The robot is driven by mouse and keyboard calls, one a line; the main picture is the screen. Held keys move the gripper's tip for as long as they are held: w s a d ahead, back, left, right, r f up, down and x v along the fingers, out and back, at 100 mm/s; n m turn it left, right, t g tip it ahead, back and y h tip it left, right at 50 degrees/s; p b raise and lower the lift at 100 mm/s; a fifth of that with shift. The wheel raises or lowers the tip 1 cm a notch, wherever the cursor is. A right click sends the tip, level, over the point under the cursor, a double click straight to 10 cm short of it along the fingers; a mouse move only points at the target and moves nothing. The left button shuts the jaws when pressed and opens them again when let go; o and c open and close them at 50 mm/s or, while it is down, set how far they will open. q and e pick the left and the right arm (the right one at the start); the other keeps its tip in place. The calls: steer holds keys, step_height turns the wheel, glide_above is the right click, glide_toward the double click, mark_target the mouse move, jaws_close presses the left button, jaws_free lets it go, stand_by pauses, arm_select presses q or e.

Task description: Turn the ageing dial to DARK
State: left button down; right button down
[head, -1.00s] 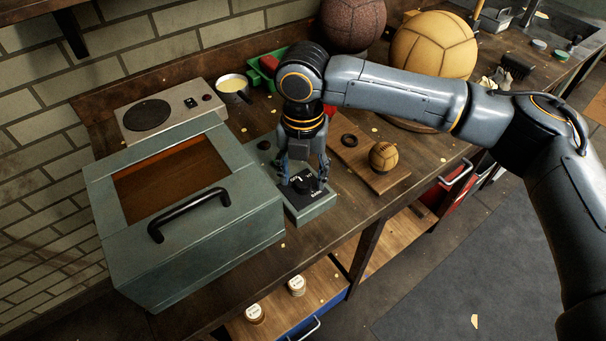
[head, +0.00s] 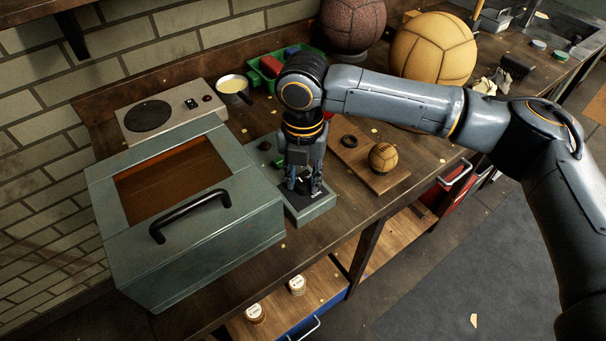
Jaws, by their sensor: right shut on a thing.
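The ageing dial (head: 303,187) is a black knob on a dark plate on top of a grey-green control box (head: 318,210), beside a large grey-green cabinet (head: 205,245) with an amber window and a black handle. My right gripper (head: 304,190) points down over the box and is shut on the dial. Its fingers cover most of the dial and its markings, so I cannot read where it points. My left gripper is not in view.
A hot plate (head: 170,112) and a small pan (head: 232,86) stand behind the cabinet. A wooden board (head: 355,155) with a small ball (head: 383,157) lies right of the box. Two large balls (head: 434,48) stand at the back. The table's front edge is close to the box.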

steer(key=m+p, duration=0.2)
steer(key=p, duration=0.1)
steer(key=m+p, duration=0.3)
steer(key=p, duration=0.1)
steer(key=m+p, duration=0.3)
steer(key=p, duration=0.1)
steer(key=shift+r, duration=0.3)
steer(key=m+p, duration=1)
steer(key=shift+f+p, duration=0.1)
steer(key=shift+p, duration=0.25)
steer(key=m+p, duration=0.2)
steer(key=shift+m, duration=0.3)
steer(key=m+p, duration=0.1)
steer(key=m, duration=0.1)
steer(key=shift+f+m, duration=0.15)
steer(key=shift+m, duration=0.25)
steer(key=m, duration=0.2)
steer(key=shift+f+m+p, duration=0.1)
steer(key=shift+m+p, duration=0.2)
steer(key=shift+p, duration=0.1)
steer(key=shift+m, duration=1.7)
